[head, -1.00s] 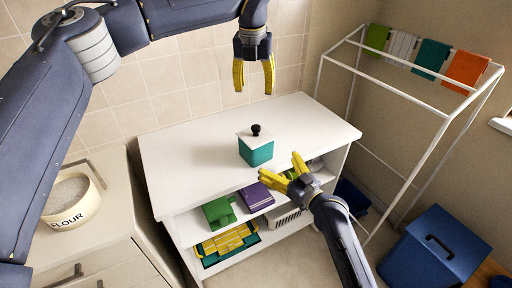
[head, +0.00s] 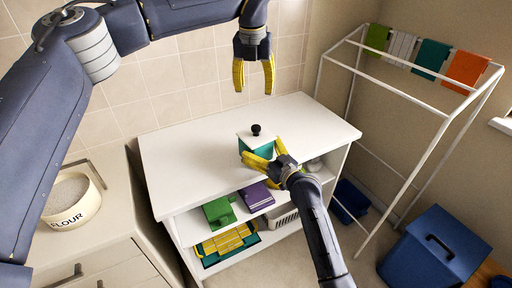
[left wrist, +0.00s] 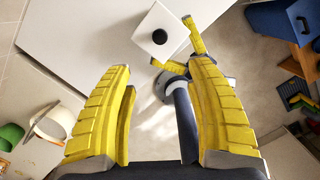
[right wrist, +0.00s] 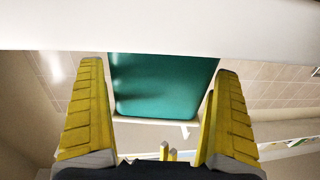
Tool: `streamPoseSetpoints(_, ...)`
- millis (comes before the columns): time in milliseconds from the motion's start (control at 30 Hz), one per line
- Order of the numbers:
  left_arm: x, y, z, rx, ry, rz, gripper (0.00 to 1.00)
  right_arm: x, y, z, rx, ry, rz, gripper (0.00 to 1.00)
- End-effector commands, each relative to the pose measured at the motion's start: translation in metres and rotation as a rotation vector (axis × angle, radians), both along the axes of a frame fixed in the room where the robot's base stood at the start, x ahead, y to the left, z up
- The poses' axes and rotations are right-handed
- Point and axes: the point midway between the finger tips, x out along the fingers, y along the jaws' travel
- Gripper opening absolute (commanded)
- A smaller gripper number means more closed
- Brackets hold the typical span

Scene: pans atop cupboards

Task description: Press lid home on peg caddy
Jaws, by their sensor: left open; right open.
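The teal peg caddy (head: 253,149) stands upright on the white cupboard top, its lower part hidden behind my right gripper. The white square lid (head: 244,135) with a black knob (head: 256,129) rests on it; I cannot tell whether it is fully seated. The lid also shows from above in the left wrist view (left wrist: 176,22). My left gripper (head: 254,88) is open, empty and pointing down, above and behind the lid. My right gripper (head: 260,152) is open at the caddy's front; in the right wrist view the caddy (right wrist: 165,85) appears between its fingers. Contact is unclear.
The white cupboard top (head: 190,160) is otherwise clear. Shelves below hold a green item (head: 218,212), a purple item (head: 257,196) and a yellow-and-green crate (head: 228,243). A flour pot (head: 72,203) stands left. A drying rack (head: 420,155) and blue bin (head: 428,250) stand right.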

Motion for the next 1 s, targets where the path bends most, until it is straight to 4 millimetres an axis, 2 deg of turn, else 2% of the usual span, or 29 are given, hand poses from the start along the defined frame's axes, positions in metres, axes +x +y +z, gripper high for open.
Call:
streamPoseSetpoints(200,0.0,0.0,0.0,0.0,0.0,0.0,0.56,0.0,-0.0001,-0.0001,0.0,0.0,0.0,1.0)
streamPoseSetpoints(733,0.0,0.0,0.0,0.0,0.0,0.0,0.56,-0.0002,-0.0002,-0.0003,-0.001,0.001,0.0,0.39)
streamPoseSetpoints(800,0.0,0.0,0.0,0.0,0.0,0.0,0.67,-0.0002,-0.0003,-0.0004,-0.001,0.001,0.0,0.39)
streamPoseSetpoints(900,0.0,-0.0001,0.0,0.0,0.0,0.0,0.79,-0.0002,-0.0003,-0.0004,-0.001,0.001,0.0,0.39)
streamPoseSetpoints(1000,0.0,0.0,0.0,0.0,0.0,0.0,0.84,-0.0002,-0.0003,-0.0005,-0.001,0.001,0.0,0.39)
